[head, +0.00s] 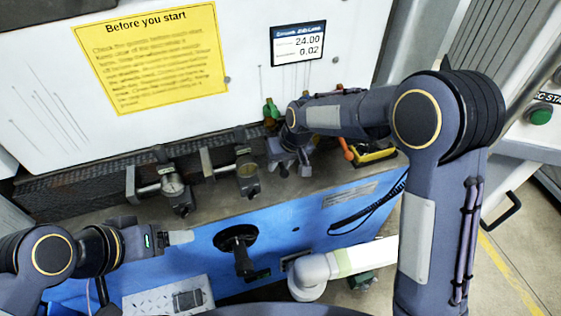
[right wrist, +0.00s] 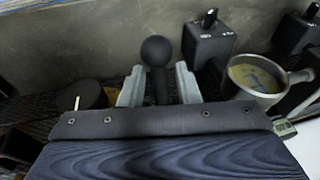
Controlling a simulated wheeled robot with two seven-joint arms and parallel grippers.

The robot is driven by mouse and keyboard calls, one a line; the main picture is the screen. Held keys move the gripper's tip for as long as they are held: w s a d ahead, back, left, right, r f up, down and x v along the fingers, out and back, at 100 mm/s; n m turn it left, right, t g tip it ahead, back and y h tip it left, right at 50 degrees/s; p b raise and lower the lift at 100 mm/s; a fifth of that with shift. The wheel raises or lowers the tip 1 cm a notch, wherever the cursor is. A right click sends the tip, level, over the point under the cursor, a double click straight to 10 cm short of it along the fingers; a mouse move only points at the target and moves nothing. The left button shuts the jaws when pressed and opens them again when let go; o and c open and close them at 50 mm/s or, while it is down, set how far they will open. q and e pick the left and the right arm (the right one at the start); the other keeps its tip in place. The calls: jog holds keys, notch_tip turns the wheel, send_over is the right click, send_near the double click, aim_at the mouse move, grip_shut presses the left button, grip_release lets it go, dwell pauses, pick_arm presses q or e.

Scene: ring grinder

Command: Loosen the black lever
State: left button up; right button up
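The black lever (right wrist: 156,52) is upright in the right wrist view, with a round ball on top of a dark stem. My right gripper (right wrist: 160,86) has its two pale fingers apart, one on each side of the stem; there is a visible gap at each side. The lever's lower part is hidden behind the gripper body. In the head view my right gripper (head: 288,162) is over the grinder's ledge and hides the lever. My left gripper (head: 180,237) is at the lower left, in front of the blue panel, and its finger gap cannot be made out.
A black box with a knob (right wrist: 209,42) and a round dial cup (right wrist: 255,75) stand close to the right of the lever. Dial gauges (head: 173,187) line the ledge left of my right gripper. A black handwheel (head: 237,238) sticks out from the blue panel (head: 310,222).

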jog(key=b+v, duration=0.1)
jog(key=v, duration=0.6)
jog(key=shift+r, duration=0.35)
jog(key=shift+s+d, duration=0.1)
jog(key=shift+d, duration=0.05)
jog(key=s+d+r+m+t+y, duration=0.1)
jog(key=s+d+r, duration=0.2)
jog(key=s+d, duration=0.25)
jog(key=s+d+r+m, duration=0.2)
jog(key=s+d+r, duration=0.15)
jog(key=d, duration=0.35)
jog(key=s+d+f+m+t, duration=0.1)
jog(key=s+d, duration=0.1)
jog(key=s, duration=0.6)
jog(key=s+d+f+m+t+b, duration=0.1)
jog(key=s+d+f, duration=0.1)
jog(key=s, duration=0.7)
jog(key=shift+d+t, duration=0.3)
jog(key=shift+d, duration=0.45)
